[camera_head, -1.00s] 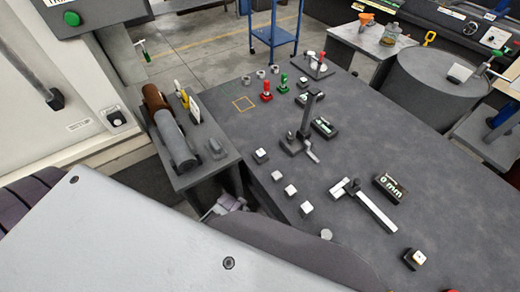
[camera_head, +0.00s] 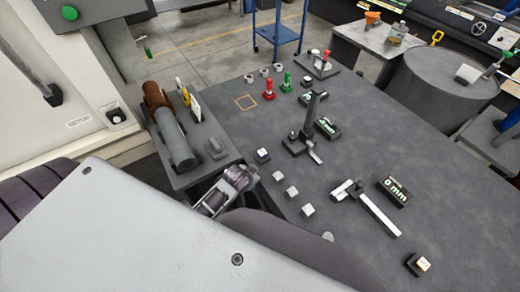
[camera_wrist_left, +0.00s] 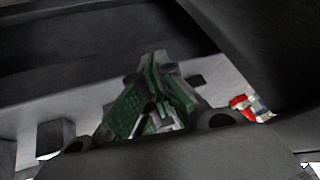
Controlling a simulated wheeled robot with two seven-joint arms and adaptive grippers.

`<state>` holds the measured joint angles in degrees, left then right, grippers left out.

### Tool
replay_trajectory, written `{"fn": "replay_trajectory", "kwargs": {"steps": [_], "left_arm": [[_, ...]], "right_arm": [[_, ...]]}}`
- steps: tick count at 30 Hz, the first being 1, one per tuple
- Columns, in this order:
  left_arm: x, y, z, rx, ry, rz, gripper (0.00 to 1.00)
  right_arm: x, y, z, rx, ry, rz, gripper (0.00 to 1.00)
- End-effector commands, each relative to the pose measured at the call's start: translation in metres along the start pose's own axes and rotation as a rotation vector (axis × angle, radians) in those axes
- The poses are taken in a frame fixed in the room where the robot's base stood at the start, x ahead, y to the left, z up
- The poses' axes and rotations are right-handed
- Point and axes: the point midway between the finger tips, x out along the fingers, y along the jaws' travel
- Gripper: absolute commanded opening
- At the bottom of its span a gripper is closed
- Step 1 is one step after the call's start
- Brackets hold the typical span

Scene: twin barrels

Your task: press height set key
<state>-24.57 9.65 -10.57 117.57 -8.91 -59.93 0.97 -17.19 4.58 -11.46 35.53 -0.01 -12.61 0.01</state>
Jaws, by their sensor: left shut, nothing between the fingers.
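Several small dark keys with pale caps stand along the table's near left edge: one (camera_head: 262,155) beside the height gauge, then others (camera_head: 278,176), (camera_head: 292,191) and (camera_head: 308,209) toward the front. Their labels are too small to read, so I cannot tell which is the height set key. The height gauge (camera_head: 312,108) stands upright beside a small display (camera_head: 327,127). My left gripper (camera_head: 238,178) is at the table's left edge, left of the keys and apart from them. It is shut and empty; its greenish fingers show in the left wrist view (camera_wrist_left: 155,85). My right gripper is out of view.
A caliper (camera_head: 365,208) and a display reading 0 mm (camera_head: 394,190) lie to the right. Another key (camera_head: 418,264) is near the front. Red (camera_head: 269,88) and green (camera_head: 286,82) pieces stand at the back. A side bench (camera_head: 212,170) holds cylinders (camera_head: 172,132).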

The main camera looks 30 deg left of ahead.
Motion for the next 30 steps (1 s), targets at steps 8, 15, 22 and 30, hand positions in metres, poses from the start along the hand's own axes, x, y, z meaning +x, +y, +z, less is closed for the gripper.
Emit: {"fn": "replay_trajectory", "kwargs": {"steps": [8,15,22,30], "left_arm": [[-0.005,-0.021,-0.066,0.093,0.204,-0.092,0.0],[-0.021,-0.033,-0.129,0.194,0.405,-0.17,0.0],[-0.047,-0.036,-0.19,0.316,0.612,-0.24,0.0],[-0.088,-0.027,-0.253,0.482,0.857,-0.306,0.0]], "right_arm": [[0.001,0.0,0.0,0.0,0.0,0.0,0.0],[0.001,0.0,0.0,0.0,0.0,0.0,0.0],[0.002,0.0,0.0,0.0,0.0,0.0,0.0],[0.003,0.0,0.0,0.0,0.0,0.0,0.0]]}}
